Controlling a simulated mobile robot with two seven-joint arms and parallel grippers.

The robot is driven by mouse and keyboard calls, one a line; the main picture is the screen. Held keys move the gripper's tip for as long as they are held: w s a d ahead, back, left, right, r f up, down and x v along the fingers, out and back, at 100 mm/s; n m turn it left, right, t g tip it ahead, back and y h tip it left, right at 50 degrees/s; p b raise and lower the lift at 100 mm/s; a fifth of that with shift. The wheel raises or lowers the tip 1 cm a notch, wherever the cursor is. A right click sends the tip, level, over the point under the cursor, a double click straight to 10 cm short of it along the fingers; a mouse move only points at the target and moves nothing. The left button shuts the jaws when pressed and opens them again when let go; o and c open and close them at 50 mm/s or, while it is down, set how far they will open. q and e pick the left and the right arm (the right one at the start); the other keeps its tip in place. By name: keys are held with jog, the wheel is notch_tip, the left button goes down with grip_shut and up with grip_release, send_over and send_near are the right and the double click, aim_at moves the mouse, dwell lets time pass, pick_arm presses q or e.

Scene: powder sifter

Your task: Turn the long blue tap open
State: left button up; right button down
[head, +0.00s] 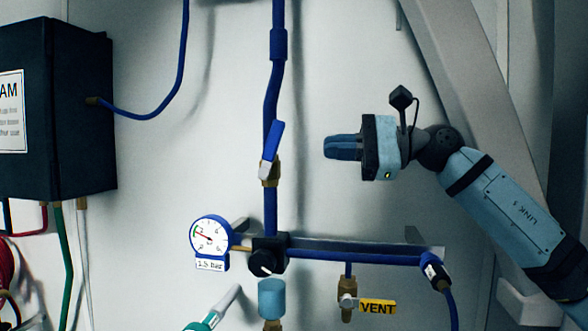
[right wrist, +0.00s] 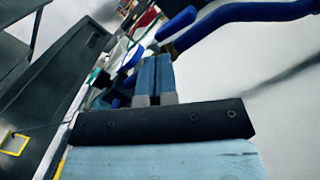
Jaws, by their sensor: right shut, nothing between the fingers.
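The long blue tap (head: 272,143) is a blue lever on a brass valve in the vertical blue pipe. Its lever stands nearly upright, tilted a little to the right at the top. My right gripper (head: 328,147) is to the right of the lever, pointing left at about its height, with a gap between them in the picture. Its blue fingers are shut and empty. In the right wrist view the shut fingers (right wrist: 154,72) point towards a blue lever-like part (right wrist: 176,23) beside a blue pipe.
A pressure gauge (head: 210,235) and a black knob (head: 266,256) sit below the tap. A yellow VENT tag (head: 378,306) hangs by a small brass valve (head: 347,299). A dark box (head: 60,110) is on the left. The wall around my right gripper is clear.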

jog(key=d+f+n+t+y+b, duration=0.2)
jog(key=d+f+n+y+b, duration=0.1)
jog(key=d+f+n, duration=0.15)
jog(key=n+p, duration=0.1)
jog(key=p, duration=0.4)
send_near(280, 140)
jog(key=x, duration=0.6)
jog(key=shift+a, duration=0.25)
jog(key=shift+w+a+r, duration=0.1)
jog(key=shift+w+a, duration=0.05)
jog(key=shift+a, duration=0.3)
